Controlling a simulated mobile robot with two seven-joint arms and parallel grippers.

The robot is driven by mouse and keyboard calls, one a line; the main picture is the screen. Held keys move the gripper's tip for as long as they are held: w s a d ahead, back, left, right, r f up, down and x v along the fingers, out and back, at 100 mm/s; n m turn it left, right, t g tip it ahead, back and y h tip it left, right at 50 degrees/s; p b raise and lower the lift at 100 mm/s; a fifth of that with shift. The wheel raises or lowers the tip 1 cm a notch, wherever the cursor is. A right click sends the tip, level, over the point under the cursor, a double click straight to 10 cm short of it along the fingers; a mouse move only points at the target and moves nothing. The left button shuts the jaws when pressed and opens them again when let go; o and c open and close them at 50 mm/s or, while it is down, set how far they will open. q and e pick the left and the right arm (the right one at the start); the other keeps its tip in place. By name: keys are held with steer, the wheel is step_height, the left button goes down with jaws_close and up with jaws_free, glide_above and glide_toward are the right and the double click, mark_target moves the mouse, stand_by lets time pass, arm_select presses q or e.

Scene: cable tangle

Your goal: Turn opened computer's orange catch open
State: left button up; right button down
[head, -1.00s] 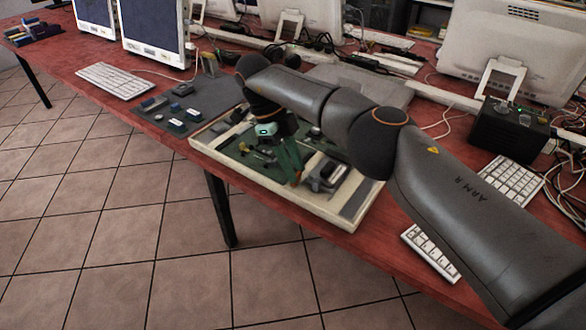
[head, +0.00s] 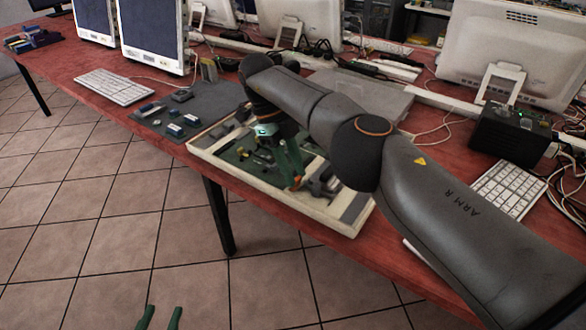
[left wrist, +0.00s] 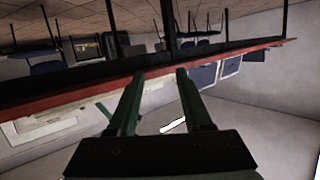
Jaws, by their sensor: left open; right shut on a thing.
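The opened computer (head: 340,217) is a flat cream case with a green board, lying near the table's front edge in the head view. My right gripper (head: 296,184) reaches down into it, its green fingers shut on a small orange piece, seemingly the orange catch (head: 298,183), beside a grey block (head: 324,184). The fingers hide most of the catch, so its angle cannot be told. My left gripper (head: 160,318) is open and empty, low in front of the table; its two green fingers stand apart in the left wrist view (left wrist: 160,85).
The red table (head: 75,62) also bears a grey mat (head: 150,108) with small parts, left of the computer. A white keyboard (head: 115,86), monitors (head: 152,35), a black box (head: 510,130) and loose cables stand around. Open tiled floor lies before the table.

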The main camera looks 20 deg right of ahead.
steer(key=c, duration=0.6)
jaws_free()
steer(key=shift+r, duration=0.15)
